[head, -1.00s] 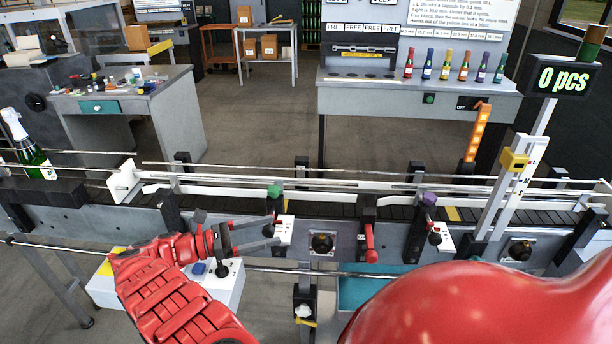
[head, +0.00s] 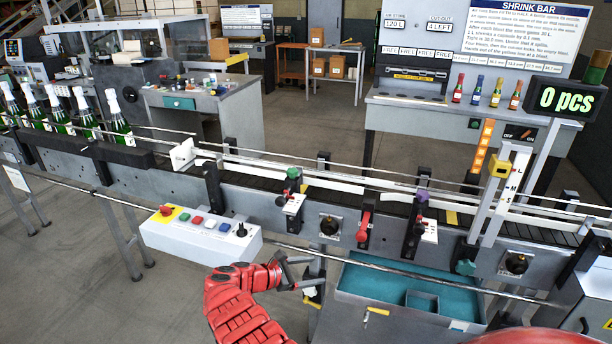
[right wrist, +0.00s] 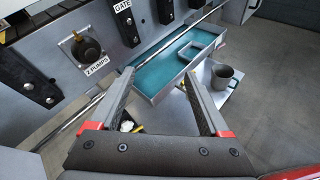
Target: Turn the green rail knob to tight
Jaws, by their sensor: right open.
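The green rail knob (head: 293,172) sits on top of a black bracket on the near side of the conveyor, with a small white marked plate (head: 293,204) and a dark red-tipped lever (head: 281,201) below it. Its tightness cannot be read. My right gripper (head: 318,272) is below the knob and apart from it, in front of the conveyor frame. In the right wrist view its two fingers (right wrist: 160,80) are spread, with nothing between them. The knob cannot be made out in that view. My left gripper is not in view.
A purple knob (head: 422,195) and a red lever (head: 363,228) are farther right along the conveyor. A button box (head: 200,233) hangs at the left and a teal-lined drawer (head: 375,284) sits below. Several bottles (head: 120,128) stand at far left. A rod (head: 400,272) runs along the front.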

